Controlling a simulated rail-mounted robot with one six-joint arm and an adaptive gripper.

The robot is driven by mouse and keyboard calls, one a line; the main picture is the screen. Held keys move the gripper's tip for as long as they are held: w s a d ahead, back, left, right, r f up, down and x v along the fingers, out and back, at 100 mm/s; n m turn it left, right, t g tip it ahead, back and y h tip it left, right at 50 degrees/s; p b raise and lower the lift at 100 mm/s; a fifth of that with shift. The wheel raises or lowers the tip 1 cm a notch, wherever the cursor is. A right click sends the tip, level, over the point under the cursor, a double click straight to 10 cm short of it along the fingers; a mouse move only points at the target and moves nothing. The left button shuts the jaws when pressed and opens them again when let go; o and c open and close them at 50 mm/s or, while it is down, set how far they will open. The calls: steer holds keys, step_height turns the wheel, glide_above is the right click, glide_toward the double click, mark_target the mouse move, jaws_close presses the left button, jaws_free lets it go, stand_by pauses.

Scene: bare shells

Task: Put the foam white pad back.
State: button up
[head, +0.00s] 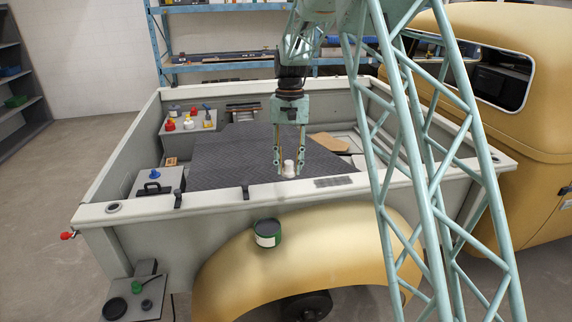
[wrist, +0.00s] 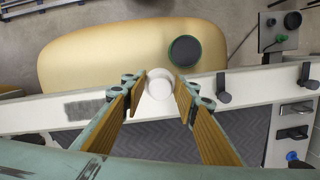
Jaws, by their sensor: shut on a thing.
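The foam white pad (head: 288,168) is a small, white, rounded piece between my fingertips, close to the near side wall of the truck bed. In the wrist view the white pad (wrist: 159,83) looks round, with a paler rim, and sits in front of the pale rail. My gripper (head: 288,165) points down, its fingers shut on the pad; in the wrist view the tips of my gripper (wrist: 160,86) lie on either side of it. I cannot tell whether the pad touches the rail or is held above it.
A dark tin with green trim (head: 267,233) stands on the yellow fender (head: 225,262). A side shelf (head: 135,300) holds black and green items. In the bed are a ledge of small bottles (head: 188,122), a grey box (head: 158,184) and a tan board (head: 328,143). The dark bed floor (head: 235,155) is largely clear.

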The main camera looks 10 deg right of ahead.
step_height(320, 180, down, 18)
steer(key=s+b, duration=0.2)
steer(key=b, duration=1.6)
steer(key=shift+s+f+b, duration=0.2)
steer(key=shift+s+b, duration=0.1)
steer(key=shift+d, duration=0.15)
